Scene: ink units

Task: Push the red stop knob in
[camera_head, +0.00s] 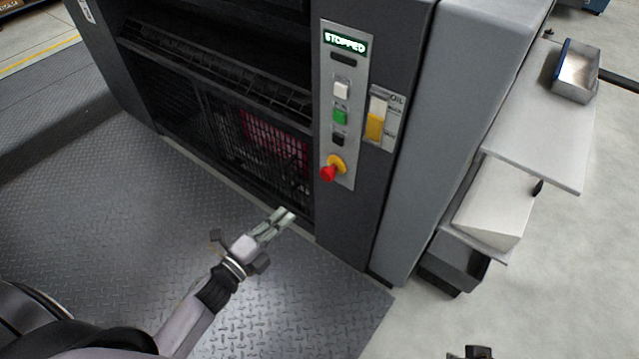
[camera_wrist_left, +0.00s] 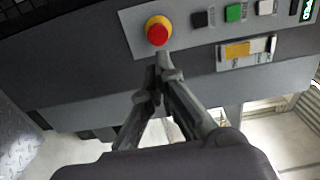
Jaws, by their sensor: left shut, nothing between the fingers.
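The red stop knob (camera_head: 328,174) sits on a yellow collar at the bottom of the grey control panel (camera_head: 350,62) on the machine's front. In the left wrist view the red knob (camera_wrist_left: 158,34) shows just beyond my fingertips. My left gripper (camera_head: 286,214) is shut and empty. In the head view it is left of and below the knob, apart from it. In the left wrist view its fingertips (camera_wrist_left: 158,76) point toward the knob. At the bottom edge of the head view a small dark part shows, perhaps of my right gripper (camera_head: 470,352).
The panel also has white, green (camera_head: 340,116) and black buttons and a display reading STOPPED (camera_head: 345,42). An oil gauge (camera_head: 379,118) is to its right. A mesh guard (camera_head: 255,140) is to its left. Shelves (camera_head: 545,110) stick out at the right. The metal floor plate before the machine is clear.

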